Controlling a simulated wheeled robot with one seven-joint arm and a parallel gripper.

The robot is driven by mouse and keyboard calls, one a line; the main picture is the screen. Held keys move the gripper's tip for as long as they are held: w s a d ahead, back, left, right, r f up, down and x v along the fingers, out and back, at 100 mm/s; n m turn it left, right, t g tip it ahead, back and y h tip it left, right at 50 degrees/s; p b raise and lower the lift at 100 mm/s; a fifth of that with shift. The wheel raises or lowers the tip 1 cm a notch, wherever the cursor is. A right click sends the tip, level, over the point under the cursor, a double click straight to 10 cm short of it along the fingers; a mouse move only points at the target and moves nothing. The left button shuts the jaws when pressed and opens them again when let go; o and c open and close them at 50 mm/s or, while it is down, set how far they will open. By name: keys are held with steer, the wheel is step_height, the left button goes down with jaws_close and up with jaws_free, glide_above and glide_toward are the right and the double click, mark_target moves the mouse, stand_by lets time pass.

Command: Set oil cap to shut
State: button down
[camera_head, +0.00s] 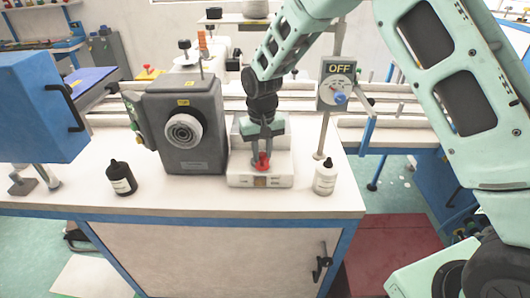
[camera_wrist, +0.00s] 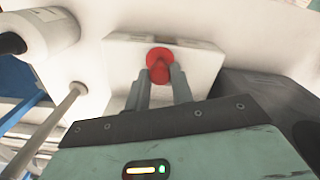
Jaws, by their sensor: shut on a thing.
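The oil cap is a small red knob (camera_head: 262,161) on the white base of the sewing machine (camera_head: 246,180). In the wrist view the red cap (camera_wrist: 159,60) sits on the white block (camera_wrist: 120,58), between my fingertips. My gripper (camera_head: 264,150) points down from above and is shut on the cap. The two grey fingers of my gripper (camera_wrist: 160,82) also show in the wrist view, one on each side of the cap. Part of the cap is hidden by the fingers.
A dark grey machine housing (camera_head: 190,120) with a round dial stands close on the left. A thin pole carries an "OFF" switch panel (camera_head: 339,84) to the right.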

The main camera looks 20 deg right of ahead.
steer(key=m, duration=0.2)
steer(key=shift+w+a+m, duration=0.25)
steer(key=shift+w+m, duration=0.1)
steer(key=shift+m, duration=0.05)
steer(key=m, duration=0.2)
steer(key=w+m, duration=0.1)
steer(key=m, duration=0.1)
steer(key=shift+a+p, duration=0.2)
steer(key=shift+p, duration=0.1)
steer(key=m, duration=0.2)
steer(key=w+m, duration=0.1)
steer(key=m, duration=0.1)
steer(key=m+p, duration=0.1)
steer(key=shift+w+d+m, duration=0.1)
steer(key=shift+w+m, duration=0.15)
steer(key=shift+m, duration=0.15)
steer(key=c, duration=1.2)
jaws_free()
steer(key=shift+r, duration=0.15)
step_height(320, 180, up, 17)
steer(key=b, duration=0.2)
steer(key=shift+b, duration=0.4)
